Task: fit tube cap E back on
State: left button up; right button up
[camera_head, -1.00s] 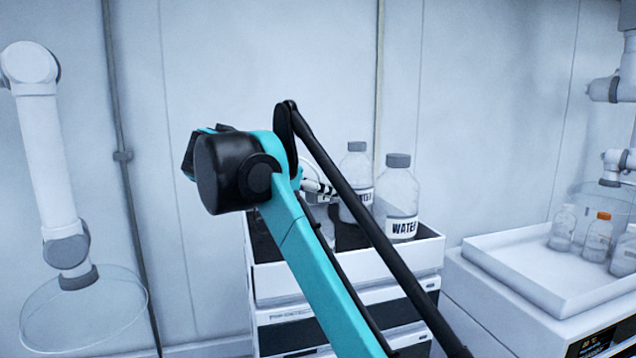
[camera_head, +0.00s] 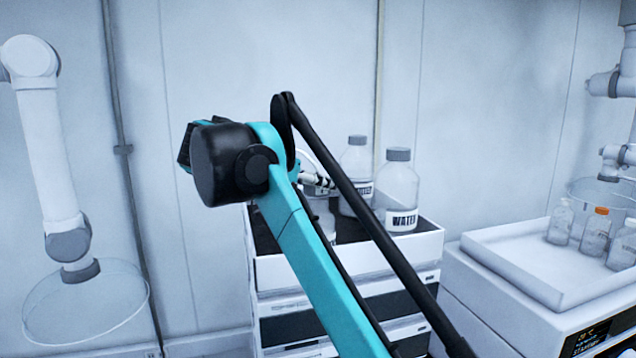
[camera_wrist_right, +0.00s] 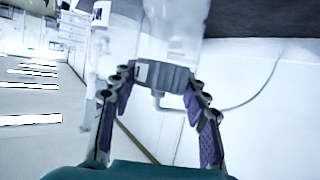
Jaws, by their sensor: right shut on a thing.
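In the right wrist view a grey cap (camera_wrist_right: 168,76) with a thin pale tube (camera_wrist_right: 172,108) is between the fingertips of my right gripper (camera_wrist_right: 157,82), which is shut on it. A clear bottle (camera_wrist_right: 175,25) appears directly beyond the cap in that view. I cannot tell whether the cap is seated on it, and no letter E is readable. In the head view my right arm crosses the middle and hides most of its gripper and part of the bottle tray (camera_head: 290,268). My left gripper is not in view.
Clear bottles with grey caps stand in the tray on the stack, among them a WATER bottle (camera_head: 397,190) and another behind it (camera_head: 356,165). A white tray (camera_head: 530,270) at right holds small bottles, one orange-capped (camera_head: 597,232). A clear hood (camera_head: 85,305) hangs at left.

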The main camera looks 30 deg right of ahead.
aim_at(317, 198)
jog(key=shift+f, duration=0.2)
jog(key=shift+d+f+b, duration=0.15)
jog(key=shift+f+b, duration=0.55)
jog(key=shift+f, duration=0.15)
jog(key=shift+w+f, duration=0.1)
jog(key=shift+f, duration=0.1)
jog(key=shift+f, duration=0.25)
jog(key=o, duration=1.3)
jog(key=shift+o, duration=0.2)
jog(key=o, duration=0.3)
jog(key=shift+o, duration=0.2)
jog(key=shift+r, duration=0.1)
